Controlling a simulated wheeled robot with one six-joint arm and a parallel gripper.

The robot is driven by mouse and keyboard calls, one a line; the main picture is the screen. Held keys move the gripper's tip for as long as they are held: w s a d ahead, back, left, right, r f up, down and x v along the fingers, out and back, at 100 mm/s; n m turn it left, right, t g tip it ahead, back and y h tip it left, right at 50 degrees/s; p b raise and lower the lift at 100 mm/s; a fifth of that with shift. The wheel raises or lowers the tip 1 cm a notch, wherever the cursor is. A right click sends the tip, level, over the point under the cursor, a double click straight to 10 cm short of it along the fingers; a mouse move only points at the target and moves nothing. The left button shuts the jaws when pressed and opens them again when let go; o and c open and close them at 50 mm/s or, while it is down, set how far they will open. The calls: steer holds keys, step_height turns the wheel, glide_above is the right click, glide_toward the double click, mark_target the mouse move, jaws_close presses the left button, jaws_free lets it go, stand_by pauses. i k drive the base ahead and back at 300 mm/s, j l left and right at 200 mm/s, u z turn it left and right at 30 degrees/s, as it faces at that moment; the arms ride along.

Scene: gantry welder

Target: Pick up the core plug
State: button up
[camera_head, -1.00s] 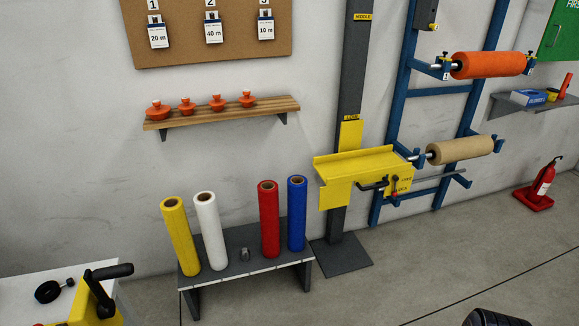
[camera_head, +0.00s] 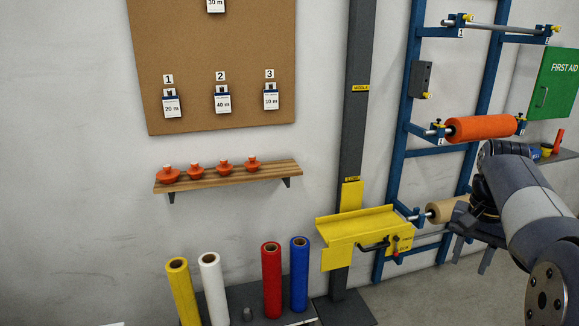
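Which one is meant, I cannot tell. My gripper (camera_head: 470,258) is at the right, in front of the tan roll, far from the shelf. Its two dark fingers point down and stand apart, with nothing seen between them.
Yellow (camera_head: 182,292), white (camera_head: 212,288), red (camera_head: 271,282) and blue (camera_head: 299,275) rolls stand upright on a low grey bench below the shelf. A yellow bracket (camera_head: 360,234) juts from the dark column (camera_head: 352,130). A blue rack (camera_head: 402,160) holds an orange roll (camera_head: 482,128).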

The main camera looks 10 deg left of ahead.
mark_target(252, 165)
steer(key=i+j+u, duration=0.1)
steer(key=i+u, duration=0.25)
steer(key=i+j+u, duration=0.1)
steer(key=u, duration=0.3)
steer(key=i+u, duration=0.35)
steer(key=i+l, duration=0.15)
steer(key=i, duration=0.4)
steer(key=i+l+u, duration=0.15)
steer(key=i, duration=0.35)
steer(key=i+l, duration=0.15)
steer(key=i, duration=0.4)
steer(key=j+u, duration=0.05)
